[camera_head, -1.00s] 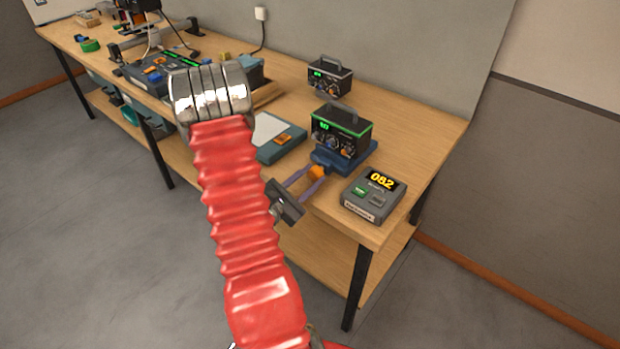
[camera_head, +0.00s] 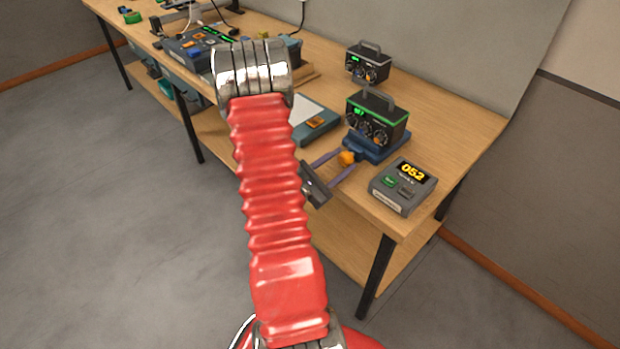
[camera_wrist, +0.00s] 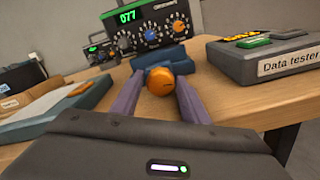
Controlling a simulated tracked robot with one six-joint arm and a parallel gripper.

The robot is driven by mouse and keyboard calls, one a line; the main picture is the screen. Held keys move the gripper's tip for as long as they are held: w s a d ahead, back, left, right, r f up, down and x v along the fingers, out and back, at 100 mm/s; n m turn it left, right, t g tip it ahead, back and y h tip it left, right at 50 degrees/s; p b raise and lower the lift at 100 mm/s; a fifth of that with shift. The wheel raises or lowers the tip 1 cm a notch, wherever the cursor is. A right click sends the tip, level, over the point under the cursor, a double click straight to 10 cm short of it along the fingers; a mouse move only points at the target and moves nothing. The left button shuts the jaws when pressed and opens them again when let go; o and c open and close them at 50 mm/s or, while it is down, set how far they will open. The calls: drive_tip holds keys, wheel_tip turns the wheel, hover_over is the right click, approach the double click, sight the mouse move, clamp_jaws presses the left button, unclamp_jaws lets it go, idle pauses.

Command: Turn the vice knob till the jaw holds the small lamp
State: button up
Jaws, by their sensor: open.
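An orange knob (camera_head: 347,158) sits at the front of a blue base (camera_head: 375,147) near the table's front edge. It also shows in the wrist view (camera_wrist: 160,82), in front of the blue block (camera_wrist: 161,59). My gripper (camera_head: 350,160) is open, its two purple fingers pointing at the knob. In the wrist view the fingertips of my gripper (camera_wrist: 160,79) appear on either side of the knob; I cannot tell whether they touch it. I cannot make out a vice jaw or a small lamp.
A black instrument (camera_head: 377,120) with green trim stands just behind the knob, a similar one (camera_head: 368,63) farther back. A grey data tester (camera_head: 403,186) is close at right. A tablet-like panel (camera_head: 314,121) lies at left. The floor in front is clear.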

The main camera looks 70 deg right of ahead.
drive_tip(key=shift+s+a+f+n, duration=0.15)
drive_tip(key=shift+f+n, duration=0.15)
drive_tip(key=shift+n, duration=0.1)
drive_tip(key=n, duration=0.3)
drive_tip(key=shift+r+n, duration=0.15)
drive_tip(key=shift+n, duration=0.15)
drive_tip(key=n, duration=0.3)
drive_tip(key=shift+w, duration=0.2)
drive_tip(key=v, duration=1.3)
drive_tip(key=s+a+r+m+g+y, duration=0.1)
drive_tip(key=s+a+m+g+y, duration=0.25)
drive_tip(key=a+m+y, duration=0.45)
drive_tip(key=w+a+r+m+t, duration=0.4)
drive_tip(key=w+a+r+m, duration=0.1)
drive_tip(key=a+r+m, duration=0.1)
drive_tip(key=shift+w+a+r+y, duration=0.3)
drive_tip(key=shift+w+a+r, duration=0.05)
drive_tip(key=shift+a+r, duration=0.4)
idle(0.3)
